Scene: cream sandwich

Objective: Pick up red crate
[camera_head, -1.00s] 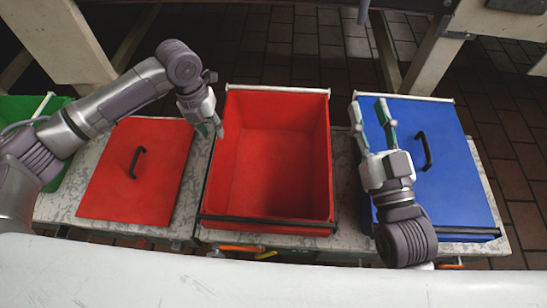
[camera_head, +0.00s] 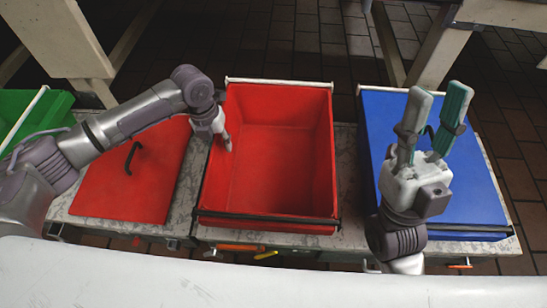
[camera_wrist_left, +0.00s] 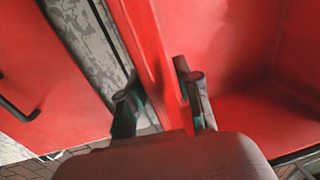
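The open red crate (camera_head: 265,150) stands empty on the marbled table in the middle of the head view. My left gripper (camera_head: 227,142) is at the crate's left wall. In the left wrist view, the fingers of my left gripper (camera_wrist_left: 160,98) are apart, with the red wall of the crate (camera_wrist_left: 150,55) between them. One finger is on the outer side and one on the inner side; contact cannot be told. My right gripper (camera_head: 437,105) is open and empty, fingers pointing up in the picture, in front of the blue crate.
A flat red lid (camera_head: 158,170) with a black handle lies left of the crate, partly behind my left arm. A green crate (camera_head: 25,115) is at the far left. A closed blue crate (camera_head: 470,195) stands at the right. The marbled table (camera_head: 345,185) shows in narrow gaps between them.

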